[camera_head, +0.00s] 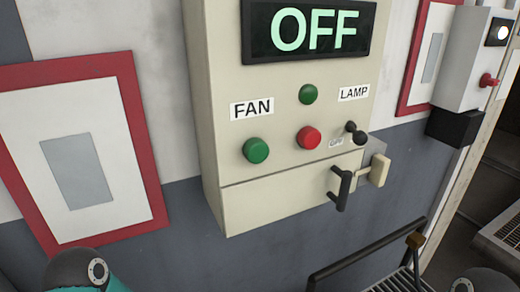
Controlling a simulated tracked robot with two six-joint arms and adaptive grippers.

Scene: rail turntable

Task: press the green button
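A cream control box (275,205) is on the wall, in the upper middle of the head view. A larger green button (256,150) is on its front, below the "FAN" label (252,107). A red button (309,138) is to its right. A smaller green round piece (308,94) is above the red one; I cannot tell whether it is a button or a light. A display (312,30) at the top reads "OFF". Neither gripper is in view. Nothing covers the buttons.
A small black-knobbed lever (356,133) is right of the red button, near the "LAMP" label (353,93). A black handle (341,187) sticks out at the lower right. Black railing (368,248) stands below. Red-framed panels (78,172) hang on the wall.

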